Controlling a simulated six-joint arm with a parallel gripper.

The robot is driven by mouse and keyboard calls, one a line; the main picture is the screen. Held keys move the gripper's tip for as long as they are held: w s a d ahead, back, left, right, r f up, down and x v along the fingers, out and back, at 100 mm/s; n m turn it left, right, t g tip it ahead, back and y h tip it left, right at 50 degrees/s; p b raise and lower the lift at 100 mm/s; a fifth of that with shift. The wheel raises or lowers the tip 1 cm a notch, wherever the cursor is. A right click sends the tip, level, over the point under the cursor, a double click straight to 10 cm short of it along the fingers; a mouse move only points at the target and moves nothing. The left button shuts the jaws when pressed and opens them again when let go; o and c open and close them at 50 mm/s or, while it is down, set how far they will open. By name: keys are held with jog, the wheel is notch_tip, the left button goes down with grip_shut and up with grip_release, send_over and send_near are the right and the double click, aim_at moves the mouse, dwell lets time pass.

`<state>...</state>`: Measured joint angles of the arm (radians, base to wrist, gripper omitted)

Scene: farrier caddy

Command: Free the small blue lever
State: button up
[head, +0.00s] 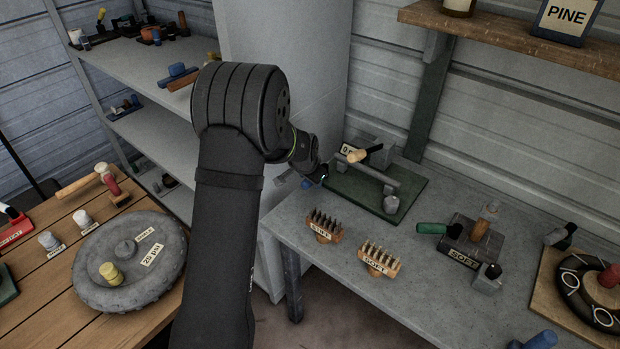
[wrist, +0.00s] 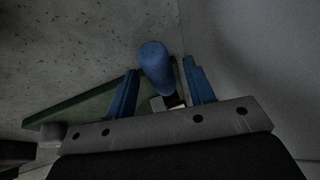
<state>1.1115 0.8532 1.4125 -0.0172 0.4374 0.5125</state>
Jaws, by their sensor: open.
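The small blue lever has a rounded blue handle (wrist: 156,62) in the wrist view, with a dark lower end near a pale block. My gripper (wrist: 161,66) is open, with one blue finger on each side of the handle. A gap shows on both sides, and the depth between the fingers and the handle is hard to judge. In the head view my gripper (head: 316,178) is at the left end of a green board (head: 408,203). A small patch of blue shows beside it there, and I cannot tell whether it is handle or finger.
The green board carries a grey bar fixture (head: 365,172) and a wooden-handled tool (head: 358,155). A tall grey cabinet (head: 295,60) rises behind my arm.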

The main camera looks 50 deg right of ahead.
grip_shut()
jog(key=shift+s, duration=0.2)
jog(key=shift+s+d+n+t+y, duration=0.1)
jog(key=shift+s+n+t+y, duration=0.25)
jog(key=shift+s+n, duration=0.6)
jog(key=shift+s+d+n+t+y, duration=0.3)
jog(key=shift+s+n, duration=0.1)
jog(key=shift+n, duration=0.55)
jog(key=shift+s+d+n+t+y, duration=0.15)
jog(key=shift+s+n+t, duration=0.2)
jog(key=shift+n, duration=0.55)
jog(key=shift+s, duration=0.15)
grip_release()
